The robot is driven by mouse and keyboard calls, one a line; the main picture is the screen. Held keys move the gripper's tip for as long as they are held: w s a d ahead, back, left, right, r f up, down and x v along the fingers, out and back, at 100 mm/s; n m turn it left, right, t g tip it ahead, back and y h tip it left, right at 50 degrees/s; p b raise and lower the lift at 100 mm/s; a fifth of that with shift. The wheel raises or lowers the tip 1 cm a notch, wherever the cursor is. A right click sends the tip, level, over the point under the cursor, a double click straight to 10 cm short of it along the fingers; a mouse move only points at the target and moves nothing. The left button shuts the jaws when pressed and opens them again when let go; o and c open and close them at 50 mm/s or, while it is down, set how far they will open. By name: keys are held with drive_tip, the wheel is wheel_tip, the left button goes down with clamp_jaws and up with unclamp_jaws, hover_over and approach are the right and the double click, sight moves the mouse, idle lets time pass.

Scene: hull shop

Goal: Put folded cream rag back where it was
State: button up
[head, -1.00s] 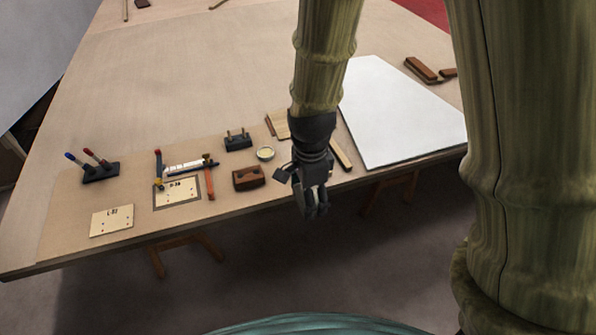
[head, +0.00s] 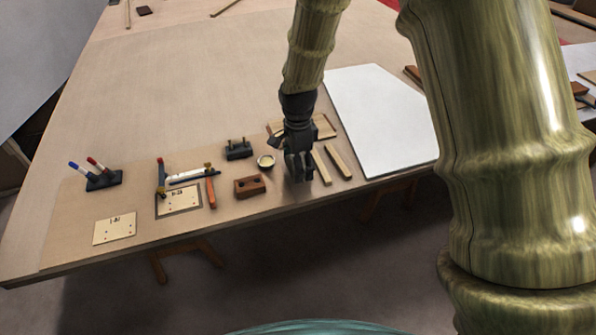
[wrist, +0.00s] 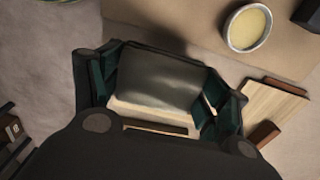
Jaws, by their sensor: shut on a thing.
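My gripper (head: 299,178) points down over the front part of the table, between a small round cup (head: 266,161) and two light wooden strips. In the head view the rag is hidden by the fingers or too dark to make out. Whether it touches the table I cannot tell.
A brown block (head: 249,187) with holes is left of my gripper. A pen stand (head: 104,181) and labelled cards (head: 115,228) are at left.

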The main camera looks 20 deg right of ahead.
drive_tip(key=shift+f, duration=1.7)
drive_tip(key=o, duration=1.1)
drive_tip(key=shift+f, duration=0.15)
wheel_tip(320, 180, up, 12)
drive_tip(key=shift+r, duration=0.2)
